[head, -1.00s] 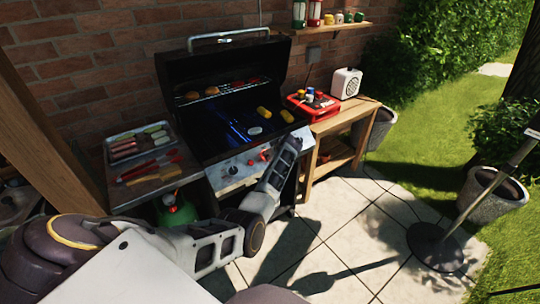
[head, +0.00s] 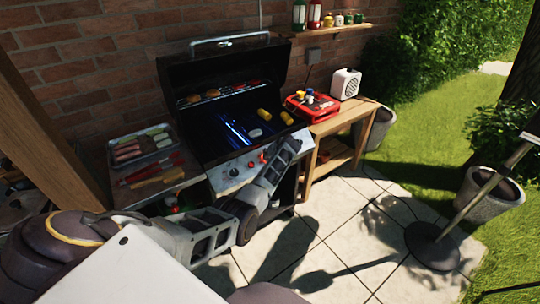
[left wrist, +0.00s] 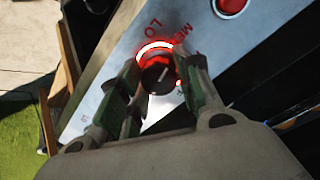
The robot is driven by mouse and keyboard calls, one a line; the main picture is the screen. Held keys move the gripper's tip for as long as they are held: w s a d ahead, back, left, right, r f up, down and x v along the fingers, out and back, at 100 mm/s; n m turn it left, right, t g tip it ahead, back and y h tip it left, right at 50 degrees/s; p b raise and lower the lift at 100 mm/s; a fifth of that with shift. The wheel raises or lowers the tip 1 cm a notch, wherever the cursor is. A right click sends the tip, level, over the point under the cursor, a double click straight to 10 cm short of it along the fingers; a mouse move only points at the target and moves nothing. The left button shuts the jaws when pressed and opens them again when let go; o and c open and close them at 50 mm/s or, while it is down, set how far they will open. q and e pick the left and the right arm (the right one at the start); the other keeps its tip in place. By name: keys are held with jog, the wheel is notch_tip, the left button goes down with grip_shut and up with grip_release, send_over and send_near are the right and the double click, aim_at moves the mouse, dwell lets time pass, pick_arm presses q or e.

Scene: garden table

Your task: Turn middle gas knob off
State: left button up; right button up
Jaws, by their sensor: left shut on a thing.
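The grill's front panel (head: 224,178) faces me in the head view, with a dark knob (head: 234,172) at its left and small red spots near its middle. My left arm reaches up to the panel's right half and hides part of it. In the left wrist view, a dark round knob (left wrist: 158,76) with a red-lit ring and the letters LO beside it sits between my left gripper's fingers (left wrist: 157,82). The gripper is shut on this knob. The arm hides the gripper's tips in the head view. My right gripper is not in view.
The grill lid (head: 222,72) is up, with food on the racks and a blue glow inside. A metal tray (head: 143,148) of food and utensils is at the left. A wooden side table (head: 345,117) with a red case (head: 312,104) is at the right.

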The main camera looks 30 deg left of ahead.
pick_arm(q)
jog(key=m+p, duration=0.1)
jog(key=m, duration=0.3)
jog(key=shift+r, duration=0.1)
jog(key=m+p, duration=0.1)
jog(key=m, duration=0.2)
jog(key=shift+w+m+g, duration=0.1)
jog(key=shift+m+g, duration=0.2)
jog(key=shift+m, duration=0.1)
jog(key=m, duration=0.5)
jog(key=shift+d+p, duration=0.1)
jog(key=shift+p, duration=0.2)
jog(key=shift+m, duration=0.8)
jog(key=m, duration=0.3)
jog(key=shift+m+g, duration=0.3)
jog(key=shift+m, duration=0.7)
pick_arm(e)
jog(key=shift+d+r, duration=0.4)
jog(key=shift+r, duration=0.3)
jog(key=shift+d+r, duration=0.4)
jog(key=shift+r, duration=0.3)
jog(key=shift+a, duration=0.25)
